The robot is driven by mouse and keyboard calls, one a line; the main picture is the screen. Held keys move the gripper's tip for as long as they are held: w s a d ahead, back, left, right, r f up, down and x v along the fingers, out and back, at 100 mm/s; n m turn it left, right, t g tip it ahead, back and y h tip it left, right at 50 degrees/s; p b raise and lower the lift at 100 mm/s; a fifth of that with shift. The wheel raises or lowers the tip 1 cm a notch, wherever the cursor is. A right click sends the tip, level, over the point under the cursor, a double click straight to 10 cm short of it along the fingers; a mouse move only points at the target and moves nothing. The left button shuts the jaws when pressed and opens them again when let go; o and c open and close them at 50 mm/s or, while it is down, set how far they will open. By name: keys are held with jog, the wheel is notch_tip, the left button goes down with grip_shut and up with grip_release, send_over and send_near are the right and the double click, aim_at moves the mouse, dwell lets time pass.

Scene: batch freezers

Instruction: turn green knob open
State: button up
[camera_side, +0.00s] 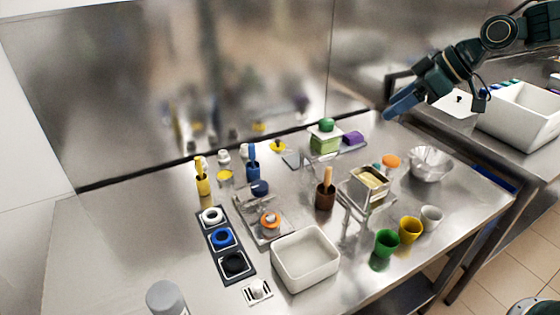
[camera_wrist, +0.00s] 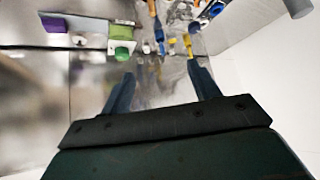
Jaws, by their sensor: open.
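The green knob (camera_side: 327,124) sits on top of a clear box with green contents (camera_side: 325,143) at the back of the steel table. In the wrist view the knob (camera_wrist: 121,54) shows beside the green box (camera_wrist: 121,32), left of centre and beyond the fingertips. My gripper (camera_side: 398,108) hangs in the air to the right of the knob in the side view, apart from it. Its two blue fingers are spread with nothing between them in the wrist view (camera_wrist: 160,73).
A purple block (camera_side: 352,138) lies just right of the green box. A metal bowl (camera_side: 430,163), coloured cups (camera_side: 387,243) and a white tub (camera_side: 305,260) stand further forward. The steel back wall (camera_side: 180,80) rises close behind the box. The table's left front is mostly clear.

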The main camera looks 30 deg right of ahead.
jog(key=w+d+f+n+y, duration=0.2)
jog(key=w+d+f, duration=0.2)
jog(key=w, duration=0.4)
jog(key=t+y, duration=0.3)
send_near(327, 121)
jog(key=v, duration=0.4)
jog(key=shift+w+a+r, duration=0.15)
jog(key=shift+w, duration=0.05)
jog(key=x, duration=1.3)
jog(key=shift+w+a+f, duration=0.15)
jog(key=shift+a+f, duration=0.1)
jog(key=shift+f, duration=0.15)
jog(key=shift+c, duration=0.2)
jog(key=shift+n, duration=0.3)
jog(key=c, duration=0.9)
